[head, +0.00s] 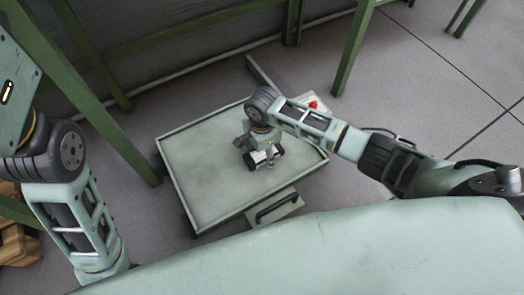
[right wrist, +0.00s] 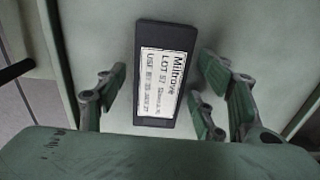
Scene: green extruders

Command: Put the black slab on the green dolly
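The black slab (head: 261,157) with a white label shows on the green dolly (head: 203,178), right of the middle of its flat top. In the right wrist view the slab (right wrist: 156,112) appears to lie flat on the pale green surface (right wrist: 78,40). My right gripper (head: 262,148) is low over the dolly at the slab. In the right wrist view the right gripper (right wrist: 160,80) is open, with a finger on each side of the slab and visible gaps to it. My left arm is at the left edge of the head view; its gripper is out of view.
The dolly has a raised rim, a dark handle (head: 275,207) at its near side and a red button (head: 313,104) at its far right corner. Green frame legs (head: 352,48) stand behind it. A large pale green surface (head: 330,250) fills the foreground.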

